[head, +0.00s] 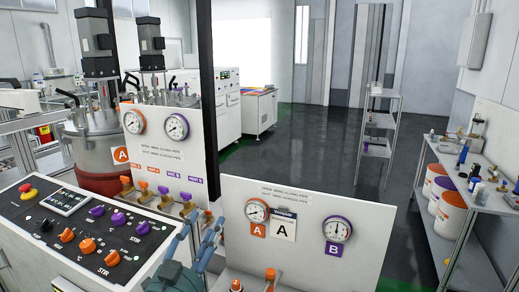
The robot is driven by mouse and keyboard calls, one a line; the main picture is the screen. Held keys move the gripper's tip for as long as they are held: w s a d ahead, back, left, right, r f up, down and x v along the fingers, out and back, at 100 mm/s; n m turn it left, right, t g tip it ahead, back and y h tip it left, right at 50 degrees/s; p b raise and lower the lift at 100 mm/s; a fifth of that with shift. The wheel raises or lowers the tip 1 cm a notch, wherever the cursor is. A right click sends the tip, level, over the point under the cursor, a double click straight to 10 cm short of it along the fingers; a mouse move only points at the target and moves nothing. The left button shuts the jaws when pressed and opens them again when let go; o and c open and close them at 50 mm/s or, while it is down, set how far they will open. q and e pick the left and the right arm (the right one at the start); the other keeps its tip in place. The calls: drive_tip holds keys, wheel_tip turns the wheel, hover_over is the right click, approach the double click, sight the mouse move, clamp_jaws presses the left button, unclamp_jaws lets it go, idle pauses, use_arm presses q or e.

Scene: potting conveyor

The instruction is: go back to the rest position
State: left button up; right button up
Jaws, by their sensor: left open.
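My left gripper (201,226) shows at the bottom centre, with blue fingers pointing up and apart. It is open, and I see nothing between the fingers. It is in front of the white gauge panel (345,195) and to the right of the control panel (78,235). Its wrist is partly cut off by the bottom edge. I cannot tell whether it touches the panel. My right gripper is not in view.
Orange and purple valves (163,189) stand close behind the gripper. A red emergency button (28,191) and several knobs are on the control panel. A dark post (208,95) rises behind. A shelf bench (450,230) with buckets stands right. The dark floor (310,135) is open.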

use_arm(q)
drive_tip(key=s+a+f+n+g+y, duration=0.35)
drive_tip(key=s+f, duration=0.25)
drive_tip(key=f, duration=0.5)
drive_tip(key=s+a+f+n+g+y, duration=0.25)
drive_tip(key=s+a+f+g, duration=0.3)
drive_tip(key=f, duration=0.55)
drive_tip(key=s+d+f+n+g+h, duration=0.1)
drive_tip(key=s+f+g, duration=0.4)
drive_tip(key=s, duration=0.6)
drive_tip(key=s+f+n+g+h, duration=0.15)
drive_tip(key=s+f, duration=0.45)
drive_tip(key=s, duration=0.6)
wheel_tip(320, 180, down, 26)
drive_tip(key=s+m+g+b, duration=0.1)
drive_tip(key=g, duration=0.1)
drive_tip(key=s+a+f+g+y, duration=0.1)
drive_tip(key=s+a+f, duration=0.2)
drive_tip(key=s+f, duration=1.5)
drive_tip(key=shift+f+b, duration=0.25)
drive_tip(key=shift+b, duration=0.2)
